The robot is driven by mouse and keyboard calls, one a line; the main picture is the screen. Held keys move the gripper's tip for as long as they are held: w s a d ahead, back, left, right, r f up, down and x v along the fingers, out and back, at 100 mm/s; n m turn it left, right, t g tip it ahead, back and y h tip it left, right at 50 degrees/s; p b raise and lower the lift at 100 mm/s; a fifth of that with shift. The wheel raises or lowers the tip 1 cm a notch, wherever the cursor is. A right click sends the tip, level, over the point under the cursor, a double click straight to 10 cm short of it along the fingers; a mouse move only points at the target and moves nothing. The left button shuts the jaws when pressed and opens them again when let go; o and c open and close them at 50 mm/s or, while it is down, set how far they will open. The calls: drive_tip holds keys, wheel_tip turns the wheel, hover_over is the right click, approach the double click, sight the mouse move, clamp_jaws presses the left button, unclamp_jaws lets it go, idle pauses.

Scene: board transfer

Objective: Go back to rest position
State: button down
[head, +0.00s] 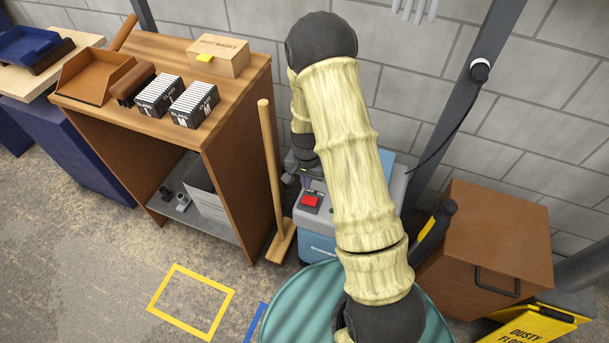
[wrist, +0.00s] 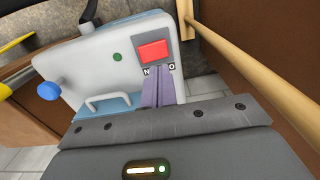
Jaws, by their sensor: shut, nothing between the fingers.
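My gripper (wrist: 158,72) shows in the wrist view as two purple fingers lying together, shut with nothing between them. In the wrist view its tips appear just below a red rocker switch (wrist: 153,50) on a grey and blue machine (wrist: 90,65). Whether they touch the panel cannot be told. In the head view the machine (head: 390,172) stands against the wall, with the red switch (head: 310,201) facing up. My arm crosses the middle of the head view and hides part of the machine. Only a little of my gripper (head: 306,182) shows there, left of my arm.
A wooden bench (head: 235,95) holding trays and black boxes (head: 194,103) stands left. A wooden-handled tool (head: 270,165) leans between bench and machine. A green drum (head: 290,310) is in front, a brown box (head: 500,240) right. Floor with a yellow outline (head: 168,272) is open at lower left.

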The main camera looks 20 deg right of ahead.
drive_tip(key=s+r+n+t, duration=0.1)
drive_tip(key=s+r+n, duration=0.3)
drive_tip(key=s+r, duration=0.5)
drive_tip(key=s+r+n+t, duration=0.25)
drive_tip(key=s+r, duration=0.35)
drive_tip(key=r, duration=0.7)
wheel_tip(320, 180, up, 17)
drive_tip(key=p, duration=1.7)
drive_tip(key=shift+w+n+g, duration=0.3)
drive_tip(key=shift+n+g, duration=0.05)
drive_tip(key=shift+g, duration=0.1)
drive_tip(key=shift+f, duration=0.1)
